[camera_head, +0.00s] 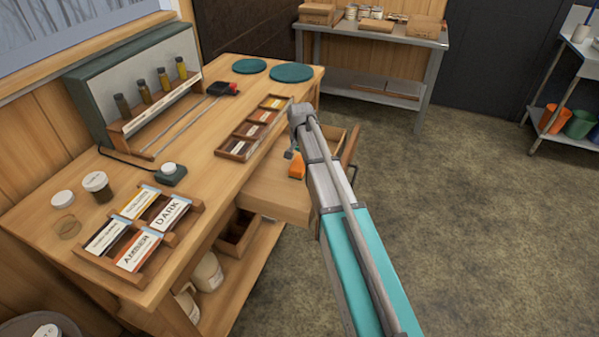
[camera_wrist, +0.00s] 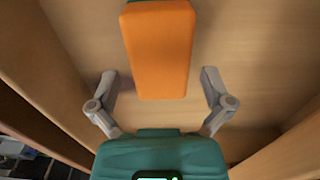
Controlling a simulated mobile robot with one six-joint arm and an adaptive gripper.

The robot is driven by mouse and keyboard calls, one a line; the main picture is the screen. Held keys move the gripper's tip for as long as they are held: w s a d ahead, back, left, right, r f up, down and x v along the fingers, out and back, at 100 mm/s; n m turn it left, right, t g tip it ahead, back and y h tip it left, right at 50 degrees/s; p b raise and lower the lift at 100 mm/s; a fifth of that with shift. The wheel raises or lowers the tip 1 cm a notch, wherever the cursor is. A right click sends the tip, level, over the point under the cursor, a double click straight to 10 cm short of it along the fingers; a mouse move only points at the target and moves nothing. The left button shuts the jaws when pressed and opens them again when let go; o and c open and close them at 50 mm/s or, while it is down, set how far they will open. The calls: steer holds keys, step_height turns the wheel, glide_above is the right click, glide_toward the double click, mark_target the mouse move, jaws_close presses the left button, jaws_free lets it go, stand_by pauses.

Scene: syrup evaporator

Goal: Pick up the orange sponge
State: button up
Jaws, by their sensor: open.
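The orange sponge (camera_wrist: 160,60) lies on the wooden floor of an open drawer (camera_head: 265,190). In the wrist view it is an orange block with a green edge at the top of the picture. In the head view a small part of the orange sponge (camera_head: 296,169) shows beside my arm. My gripper (camera_wrist: 160,88) is open, with one finger to each side of the sponge's lower end. I cannot tell how far above it the fingers are. In the head view my arm hides most of the gripper and part of the drawer.
The drawer walls (camera_wrist: 60,75) stand close on both sides. The wooden table (camera_head: 215,130) holds card racks, jars, a row of sample bottles and green round mats (camera_head: 291,73). A back bench (camera_head: 375,36) carries boxes.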

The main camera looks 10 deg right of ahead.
steer(key=shift+f+b, duration=0.55)
steer(key=shift+f, duration=0.35)
steer(key=c, duration=1)
steer(key=shift+r, duration=0.15)
steer(key=shift+c, duration=0.2)
step_height(320, 180, up, 2)
steer(key=p, duration=0.2)
steer(key=shift+r+p, duration=0.25)
steer(key=shift+p, duration=0.1)
steer(key=s+r+p, duration=1)
steer(key=s, duration=0.4)
steer(key=shift+r, duration=0.15)
